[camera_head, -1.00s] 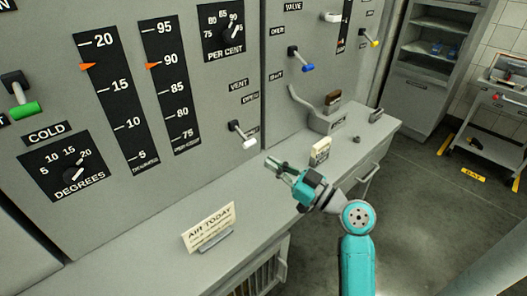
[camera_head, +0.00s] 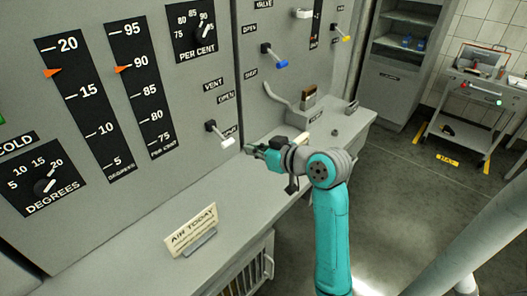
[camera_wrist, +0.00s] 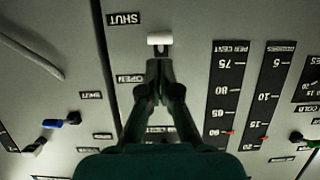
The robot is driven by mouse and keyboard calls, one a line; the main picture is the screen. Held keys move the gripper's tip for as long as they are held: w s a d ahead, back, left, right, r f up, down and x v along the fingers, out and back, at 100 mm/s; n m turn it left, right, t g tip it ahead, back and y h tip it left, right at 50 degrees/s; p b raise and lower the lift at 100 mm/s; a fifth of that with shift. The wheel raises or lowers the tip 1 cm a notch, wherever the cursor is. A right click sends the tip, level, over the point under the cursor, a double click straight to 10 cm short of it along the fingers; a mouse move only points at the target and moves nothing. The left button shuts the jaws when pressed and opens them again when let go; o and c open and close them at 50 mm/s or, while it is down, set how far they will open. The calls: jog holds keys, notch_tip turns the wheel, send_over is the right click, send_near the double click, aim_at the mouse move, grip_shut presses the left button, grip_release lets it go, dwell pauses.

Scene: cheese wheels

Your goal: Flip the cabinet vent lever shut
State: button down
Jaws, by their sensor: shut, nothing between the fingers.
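The vent lever (camera_head: 227,143) has a white handle and a dark pivot on the grey cabinet front, below the VENT and OPEN labels. Its handle sticks out toward the lower right in the head view. My gripper (camera_head: 254,149) is shut and empty, just right of the handle in that view. In the wrist view, which shows the panel upside down, the white handle (camera_wrist: 159,39) lies just beyond my shut fingertips (camera_wrist: 158,66). It sits between the SHUT label (camera_wrist: 125,19) and the OPEN label (camera_wrist: 130,78). I cannot tell whether the fingertips touch it.
A blue-handled lever (camera_head: 280,63) is further right on the panel. A grey ledge (camera_head: 130,262) runs below, bearing an AIR TODAY card (camera_head: 191,230) and a raised block with a brown-topped item (camera_head: 308,96). A cart (camera_head: 470,112) stands on open floor at the right.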

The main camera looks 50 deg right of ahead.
aim_at(230, 144)
jog(key=x, duration=0.7)
jog(key=shift+w, duration=0.2)
jog(key=shift+f, duration=0.1)
jog(key=shift+w+f, duration=0.5)
jog(key=shift+f, duration=0.4)
